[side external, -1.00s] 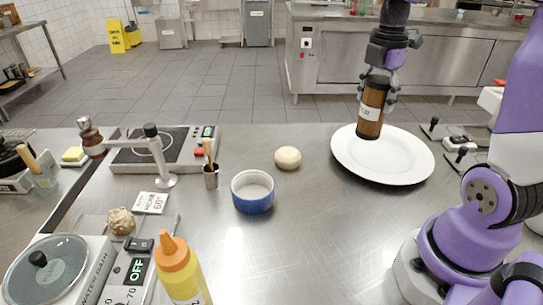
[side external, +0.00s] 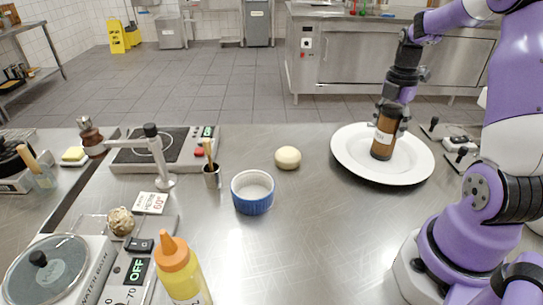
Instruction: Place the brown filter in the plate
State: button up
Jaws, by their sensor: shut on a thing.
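The brown filter (side external: 382,147) is an upright brown cylinder with a white label. My gripper (side external: 391,112) is shut on its upper part from above. The filter's lower end is over the middle of the white plate (side external: 350,157) and looks to be at or very near its surface; I cannot tell whether it touches. The plate lies flat on the steel table at the right, and the filter hides part of it.
A blue ramekin (side external: 252,203) and a pale round ball (side external: 288,158) stand left of the plate. Small black-knobbed devices (side external: 459,146) sit close to its right. A yellow squeeze bottle (side external: 180,273) stands at the front.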

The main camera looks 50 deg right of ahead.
jog(key=shift+f, duration=0.15)
jog(key=o, duration=1.3)
jog(key=shift+c, duration=0.2)
notch_tip(320, 180, up, 12)
jog(key=shift+f, duration=0.2)
jog(key=shift+w+a+r, duration=0.1)
jog(key=shift+a+r, duration=0.05)
jog(key=shift+r, duration=0.15)
jog(key=s+a+f+m+t, duration=0.1)
jog(key=a+m+t, duration=0.1)
jog(key=a+m, duration=0.6)
jog(key=s+a+f+m+t, duration=0.1)
jog(key=a+m+t, duration=0.2)
jog(key=a+m, duration=0.4)
jog(key=a, duration=0.8)
jog(key=shift+s+a+m+t, duration=0.25)
jog(key=shift+a+m+t, duration=0.05)
jog(key=shift+m, duration=0.1)
